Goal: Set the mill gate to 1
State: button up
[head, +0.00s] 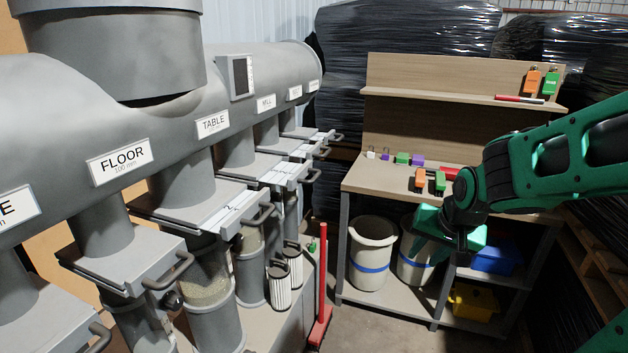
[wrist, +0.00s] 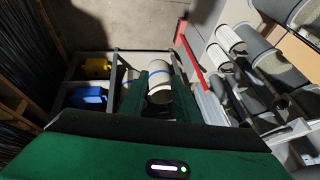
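The sign reading MILL (head: 265,103) hangs on the grey duct at left. The gate under its pipe, the mill gate (head: 258,167), is a grey slide plate with a pale scale strip and a grey handle at its right end. The scale reading is too small to tell. My gripper (head: 447,243) is at the right in the head view, well away from the gate, in front of the shelf unit. In the wrist view its two green fingers (wrist: 158,78) stand apart with nothing held between them.
Similar gates sit on both sides, including the TABLE gate (head: 195,205) and FLOOR gate (head: 125,265). A red post (head: 322,295) stands on the floor between the duct and the workbench (head: 385,180). Open floor lies in front.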

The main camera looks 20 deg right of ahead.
jog(key=w+a+m+t, duration=0.1)
jog(key=w+a+t, duration=0.25)
jog(key=w, duration=0.55)
jog(key=m+t+y, duration=0.3)
jog(key=m+t, duration=0.3)
jog(key=t, duration=0.1)
send_near(316, 175)
jog(key=x, duration=1)
jog(key=shift+w+f, duration=0.15)
jog(key=shift+f, duration=0.25)
jog(key=shift+c, duration=0.5)
jog(key=shift+d, duration=0.1)
grip_shut()
